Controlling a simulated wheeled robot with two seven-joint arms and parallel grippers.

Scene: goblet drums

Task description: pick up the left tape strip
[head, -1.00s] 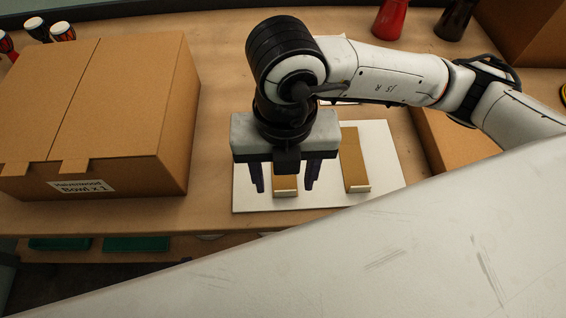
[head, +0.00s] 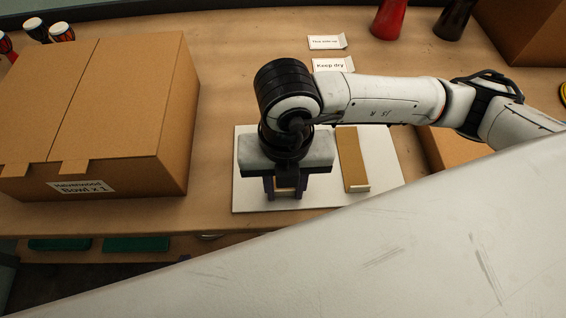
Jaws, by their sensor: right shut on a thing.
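Two tan tape strips lie on a white board (head: 387,165) on the table. The right strip (head: 351,160) is in plain view, with a pale tab at its near end. The left strip (head: 285,183) is mostly hidden under my right gripper (head: 285,195); only a small part shows between the fingers. My right gripper points down at the board's left half, its fingers shut on the left strip near its near end. Whether the strip is off the board cannot be told. My left gripper is not in view.
A large closed cardboard box (head: 120,110) stands on the left. Two white labels, "This side up" (head: 324,42) and "Keep dry" (head: 329,65), lie behind the arm. A red drum (head: 389,20) and a dark drum (head: 455,20) stand at the back. Another box (head: 454,150) is right of the board.

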